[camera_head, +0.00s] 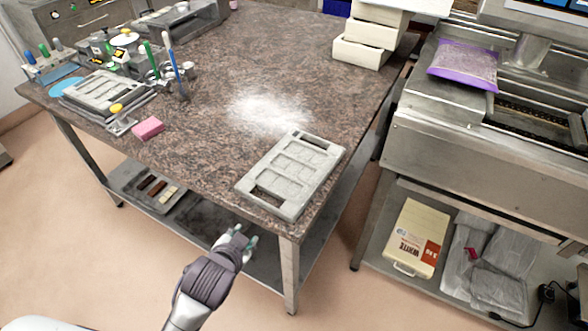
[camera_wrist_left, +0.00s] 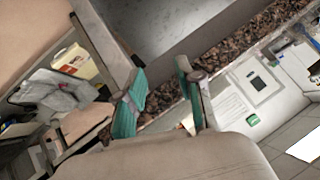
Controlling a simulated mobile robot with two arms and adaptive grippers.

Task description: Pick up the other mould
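A grey rectangular mould (camera_head: 292,172) with several recesses lies flat near the front right corner of the table (camera_head: 205,125). A second, similar grey mould (camera_head: 100,91) lies at the left side of the table among tools. My left gripper (camera_head: 236,240) is below and in front of the table's front edge, apart from both moulds. In the left wrist view its two teal fingertips (camera_wrist_left: 160,98) stand apart with nothing between them. Neither mould can be made out in that view. My right gripper is not in view.
White powder (camera_head: 268,112) is spread mid-table. White drawers (camera_head: 362,52) stand at the back right. A steel machine (camera_head: 480,140) stands right of the table across a gap.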

